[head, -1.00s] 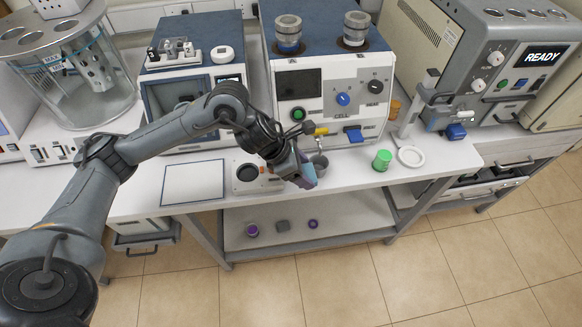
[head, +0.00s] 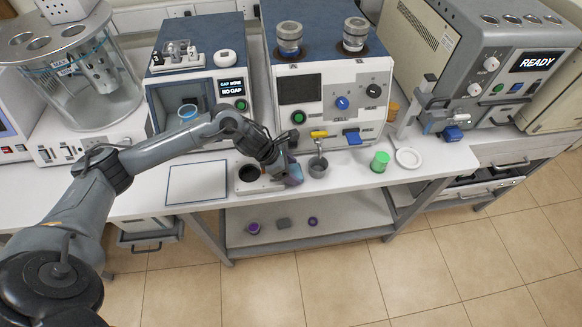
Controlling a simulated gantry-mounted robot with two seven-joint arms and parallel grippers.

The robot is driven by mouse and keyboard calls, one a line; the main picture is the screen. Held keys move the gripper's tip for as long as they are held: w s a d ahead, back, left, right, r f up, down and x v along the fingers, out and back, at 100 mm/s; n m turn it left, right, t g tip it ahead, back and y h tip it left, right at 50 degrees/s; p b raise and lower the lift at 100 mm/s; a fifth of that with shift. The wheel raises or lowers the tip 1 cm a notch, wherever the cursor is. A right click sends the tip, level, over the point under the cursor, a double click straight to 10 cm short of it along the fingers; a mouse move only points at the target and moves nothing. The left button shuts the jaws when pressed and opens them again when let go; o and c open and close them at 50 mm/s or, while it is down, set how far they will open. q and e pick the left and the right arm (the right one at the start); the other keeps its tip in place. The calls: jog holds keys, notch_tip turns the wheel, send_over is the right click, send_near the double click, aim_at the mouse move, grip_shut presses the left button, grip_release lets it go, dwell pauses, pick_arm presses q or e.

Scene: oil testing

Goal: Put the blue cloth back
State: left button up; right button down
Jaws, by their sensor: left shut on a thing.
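My left gripper (head: 285,171) is at the front of the bench, left of the grey cup, and is shut on the blue cloth. The blue cloth (head: 294,175) shows as a small blue-purple patch at the fingertips, near the bench's front edge. The gripper hides part of it, and I cannot tell whether it touches the bench top. My right gripper is not in view.
The grey cup (head: 318,167) stands right beside the cloth. A green-lidded jar (head: 380,161) and a white dish (head: 408,157) stand farther right. A flat white pad (head: 197,182) lies left. Purple items (head: 253,228) sit on the lower shelf.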

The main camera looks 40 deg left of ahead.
pick_arm(q)
jog(key=shift+f, duration=0.2)
jog(key=o, duration=0.9)
jog(key=shift+o, duration=0.2)
jog(key=shift+r, duration=0.15)
